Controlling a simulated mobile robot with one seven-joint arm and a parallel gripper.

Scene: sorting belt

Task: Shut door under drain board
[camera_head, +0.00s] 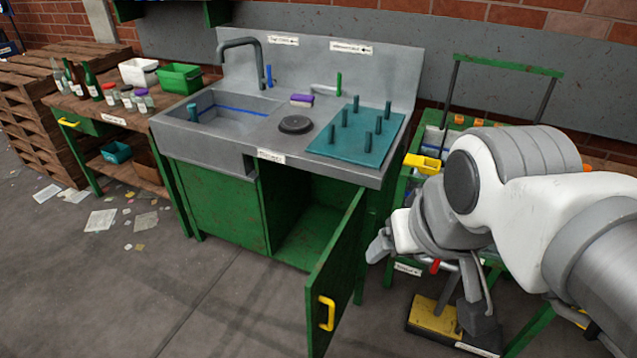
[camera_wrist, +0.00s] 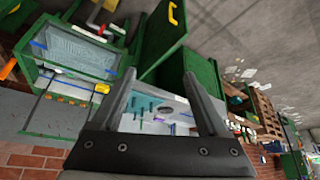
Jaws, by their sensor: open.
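The green door (camera_head: 338,268) under the drain board stands wide open, swung out from the right side of the green sink cabinet (camera_head: 218,208). Its yellow handle (camera_head: 326,313) is near its free edge. The teal drain board (camera_head: 345,148) with upright pegs is on the counter above. The door (camera_wrist: 163,45) and its handle (camera_wrist: 173,13) also show in the wrist view. My gripper (camera_wrist: 163,90) is open and empty, its two fingers apart. In the head view it is to the right of the door, apart from it and partly hidden by my arm.
A green-framed cart (camera_head: 408,185) stands close right of the cabinet. A yellow-and-black object (camera_head: 436,318) lies on the floor at the cart's foot. A wooden bench (camera_head: 110,118) with bottles and bins stands left. The floor before the cabinet is clear.

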